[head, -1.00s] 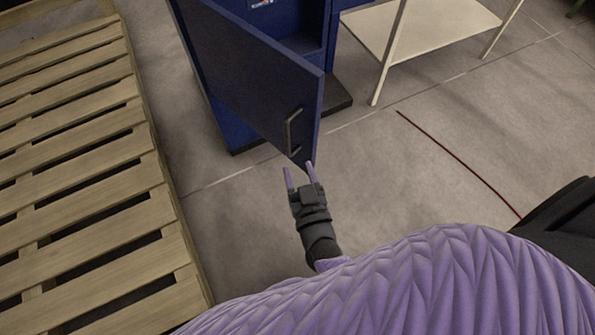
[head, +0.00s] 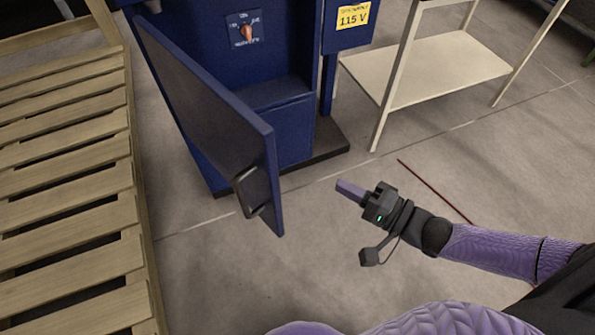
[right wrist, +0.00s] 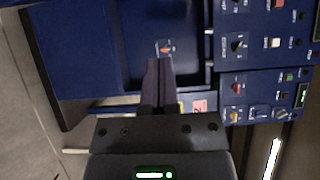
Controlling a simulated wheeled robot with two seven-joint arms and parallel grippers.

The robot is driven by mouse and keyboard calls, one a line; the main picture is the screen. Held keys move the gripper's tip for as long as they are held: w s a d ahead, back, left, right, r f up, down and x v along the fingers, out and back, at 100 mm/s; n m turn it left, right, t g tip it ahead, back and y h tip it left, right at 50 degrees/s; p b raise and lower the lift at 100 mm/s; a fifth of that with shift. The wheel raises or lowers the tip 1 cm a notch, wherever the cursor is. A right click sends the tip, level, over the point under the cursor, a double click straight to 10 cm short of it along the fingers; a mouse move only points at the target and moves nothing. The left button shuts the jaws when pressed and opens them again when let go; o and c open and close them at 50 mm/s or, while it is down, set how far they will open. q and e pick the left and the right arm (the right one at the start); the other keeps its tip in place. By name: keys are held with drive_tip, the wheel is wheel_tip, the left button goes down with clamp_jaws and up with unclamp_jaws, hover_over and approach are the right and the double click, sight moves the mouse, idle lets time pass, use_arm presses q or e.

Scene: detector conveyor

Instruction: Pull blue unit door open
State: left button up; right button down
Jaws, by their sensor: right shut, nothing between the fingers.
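The blue unit (head: 285,75) stands at the top middle of the head view. Its blue door (head: 205,110) stands well open, swung out to the left, with a dark handle (head: 247,193) near its free edge. The unit's inside shows, with a rotary switch (head: 247,33) on its back panel. My right gripper (head: 340,186) is shut and empty, to the right of the door's edge and apart from the handle. In the right wrist view, the shut fingers (right wrist: 158,65) point toward the blue unit (right wrist: 75,50). My left gripper is not in view.
A wooden pallet-like slatted platform (head: 70,200) lies along the left. A pale metal shelf table (head: 425,65) stands right of the unit. A yellow label (head: 353,14) is on the unit. A thin red line (head: 436,190) lies on the floor. The floor in front is clear.

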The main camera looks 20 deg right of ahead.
use_arm(q)
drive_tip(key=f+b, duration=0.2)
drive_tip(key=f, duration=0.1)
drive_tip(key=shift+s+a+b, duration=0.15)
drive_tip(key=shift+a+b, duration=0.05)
drive_tip(key=shift+b, duration=0.2)
use_arm(e)
drive_tip(key=w+a, duration=0.6)
drive_tip(key=a, duration=0.3)
drive_tip(key=shift+a, duration=0.15)
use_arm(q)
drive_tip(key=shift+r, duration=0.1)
